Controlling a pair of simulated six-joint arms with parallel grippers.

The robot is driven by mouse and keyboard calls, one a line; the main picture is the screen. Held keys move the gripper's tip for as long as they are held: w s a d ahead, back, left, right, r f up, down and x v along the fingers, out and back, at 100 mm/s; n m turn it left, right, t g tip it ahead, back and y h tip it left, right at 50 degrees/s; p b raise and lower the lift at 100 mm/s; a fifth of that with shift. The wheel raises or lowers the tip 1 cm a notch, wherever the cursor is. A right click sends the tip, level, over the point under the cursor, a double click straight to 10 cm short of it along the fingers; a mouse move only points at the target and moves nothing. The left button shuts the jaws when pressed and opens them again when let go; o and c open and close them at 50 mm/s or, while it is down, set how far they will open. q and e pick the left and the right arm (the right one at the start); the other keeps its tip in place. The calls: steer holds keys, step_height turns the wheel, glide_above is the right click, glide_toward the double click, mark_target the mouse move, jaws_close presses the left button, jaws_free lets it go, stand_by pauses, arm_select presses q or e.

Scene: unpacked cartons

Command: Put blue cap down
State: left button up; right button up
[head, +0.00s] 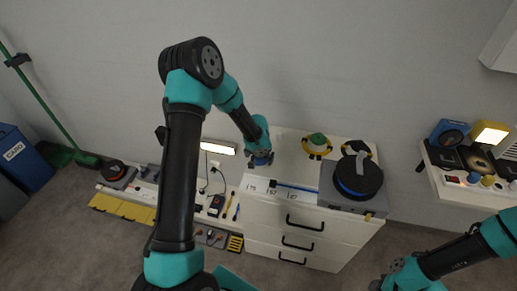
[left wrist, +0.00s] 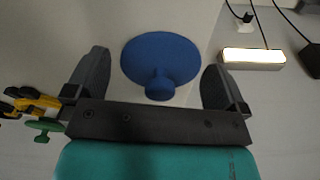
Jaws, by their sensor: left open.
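The blue cap (left wrist: 160,58) is a round disc with a small knob, seen in the left wrist view. It lies between the two spread fingers of my left gripper (left wrist: 155,80), with gaps on both sides, so it is not gripped. In the head view my left gripper (head: 260,159) is over the left part of the white drawer cabinet's top (head: 290,150), and the blue cap (head: 263,161) is mostly hidden under it. My right gripper (head: 385,282) is low at the right, small and dark, and its jaws cannot be made out.
On the cabinet top are a green-and-yellow object (head: 317,143), a grey device with a black and blue disc (head: 358,177), and a blue bar (head: 297,187). A lit lamp (head: 218,147) is to the left. A shelf with boxes (head: 470,160) is at the right.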

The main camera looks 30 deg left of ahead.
mark_target(258, 161)
arm_select(q)
step_height(258, 161, up, 12)
steer(key=s, duration=0.1)
steer(key=shift+s, duration=0.25)
steer(key=shift+f, duration=0.1)
stand_by(0.6)
